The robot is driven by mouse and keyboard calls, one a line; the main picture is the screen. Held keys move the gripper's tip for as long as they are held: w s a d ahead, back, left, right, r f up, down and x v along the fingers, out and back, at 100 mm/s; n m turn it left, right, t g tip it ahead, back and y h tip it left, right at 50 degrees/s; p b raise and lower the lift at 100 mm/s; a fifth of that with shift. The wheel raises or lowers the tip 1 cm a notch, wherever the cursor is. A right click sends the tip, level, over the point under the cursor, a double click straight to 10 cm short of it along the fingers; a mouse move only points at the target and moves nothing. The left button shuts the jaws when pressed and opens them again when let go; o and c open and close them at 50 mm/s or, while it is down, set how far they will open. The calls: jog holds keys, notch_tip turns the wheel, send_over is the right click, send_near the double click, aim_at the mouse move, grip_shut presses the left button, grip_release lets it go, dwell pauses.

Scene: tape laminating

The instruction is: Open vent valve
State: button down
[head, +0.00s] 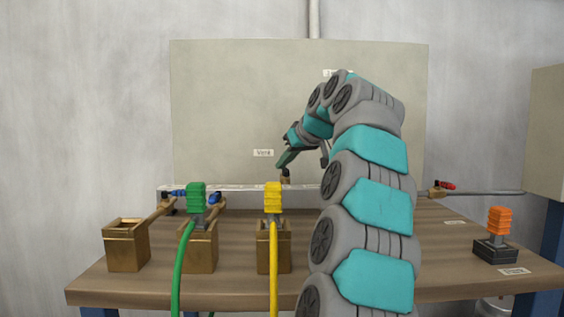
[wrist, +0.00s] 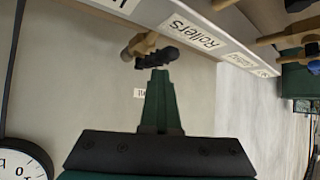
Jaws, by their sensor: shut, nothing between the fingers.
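The vent valve is a brass body (wrist: 140,43) with a dark handle (wrist: 168,57), seen at the top of the wrist view. In the head view a brass valve part (head: 285,179) shows just below my gripper, below and right of the label reading Vent (head: 263,153). My gripper (head: 280,165) is shut and empty. In the wrist view its green fingers (wrist: 159,72) are together, with their tips right at the dark handle. I cannot tell if they touch it. The handle's far side is hidden.
A green plug (head: 196,195) and yellow plug (head: 273,194) stand on hoses over brass boxes at the front left. A red-handled valve (head: 445,186) and orange connector (head: 499,220) are at right. A gauge (wrist: 22,162) shows lower left in the wrist view.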

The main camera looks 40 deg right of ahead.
jog(key=shift+s+d+f, duration=0.1)
jog(key=shift+s+d, duration=0.2)
jog(key=shift+d, duration=0.15)
jog(key=shift+w+d+p, duration=0.25)
jog(key=shift+d+p, duration=0.1)
jog(key=shift+p, duration=0.05)
jog(key=shift+w+d, duration=0.2)
jog(key=shift+w, duration=0.1)
notch_tip(320, 180, up, 4)
jog(key=w+a+p, duration=0.1)
jog(key=a+p, duration=0.1)
jog(key=p, duration=0.1)
jog(key=s+d+r+p, duration=0.4)
jog(key=d, duration=0.1)
jog(key=shift+d+r, duration=0.2)
jog(key=shift+r, duration=0.15)
jog(key=shift+s, duration=0.15)
